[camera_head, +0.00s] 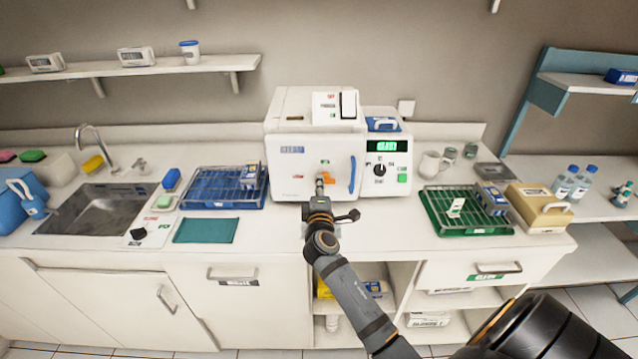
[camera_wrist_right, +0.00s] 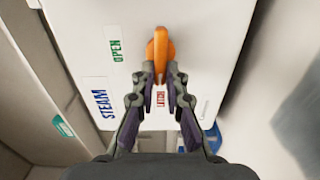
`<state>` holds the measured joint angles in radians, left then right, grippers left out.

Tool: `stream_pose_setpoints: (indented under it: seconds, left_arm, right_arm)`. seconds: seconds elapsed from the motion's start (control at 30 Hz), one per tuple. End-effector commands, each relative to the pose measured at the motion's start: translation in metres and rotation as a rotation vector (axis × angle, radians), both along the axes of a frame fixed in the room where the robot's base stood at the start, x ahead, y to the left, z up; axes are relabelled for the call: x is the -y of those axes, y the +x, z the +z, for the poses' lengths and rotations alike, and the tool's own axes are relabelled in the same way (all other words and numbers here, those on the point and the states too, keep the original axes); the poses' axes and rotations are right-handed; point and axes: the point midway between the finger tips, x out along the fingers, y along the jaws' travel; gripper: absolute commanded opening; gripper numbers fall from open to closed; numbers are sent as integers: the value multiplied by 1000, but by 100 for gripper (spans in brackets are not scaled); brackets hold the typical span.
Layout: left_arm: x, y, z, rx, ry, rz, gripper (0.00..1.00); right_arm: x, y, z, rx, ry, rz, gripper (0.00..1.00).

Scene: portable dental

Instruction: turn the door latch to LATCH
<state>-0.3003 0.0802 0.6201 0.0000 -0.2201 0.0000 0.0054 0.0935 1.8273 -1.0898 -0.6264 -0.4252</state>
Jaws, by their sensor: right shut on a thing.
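The white sterilizer (camera_head: 285,180) stands on the counter with its door facing me. Its orange door latch (camera_wrist_right: 159,45) shows in the right wrist view, and a bit of orange (camera_head: 325,162) shows at the door in the head view. My right gripper (camera_wrist_right: 160,76) is shut on the latch's near end. In the head view the right gripper (camera_head: 320,184) is at the middle of the door front and partly hides the latch. A red LATCH label (camera_wrist_right: 160,97) shows between the fingers, in line with the latch. A green OPEN label (camera_wrist_right: 117,50) is left of it. My left gripper is not seen.
A blue door handle (camera_head: 352,175) is right of the latch. A blue tray rack (camera_head: 190,188) stands to the left, a green tray rack (camera_head: 440,222) to the right. A control unit (camera_head: 388,150) adjoins the sterilizer. The counter in front is mostly clear.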

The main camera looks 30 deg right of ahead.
Motion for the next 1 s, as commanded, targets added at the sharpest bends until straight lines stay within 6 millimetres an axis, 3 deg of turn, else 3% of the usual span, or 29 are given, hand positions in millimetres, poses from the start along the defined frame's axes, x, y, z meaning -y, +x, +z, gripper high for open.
stream_pose_setpoints:
  seconds: [0.03,0.67,0.7,0.83,1.0]
  left_arm:
    - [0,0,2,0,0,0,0]
    - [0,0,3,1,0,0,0]
    - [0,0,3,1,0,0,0]
    - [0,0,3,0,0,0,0]
    - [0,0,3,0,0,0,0]
  right_arm:
    - [1,1,7,4,-19,0,0]
    - [1,1,9,-13,-56,-1,0]
    - [1,1,9,-13,-56,-1,17]
    - [1,1,7,-15,-54,-1,35]
    - [1,1,5,-18,-51,-1,35]
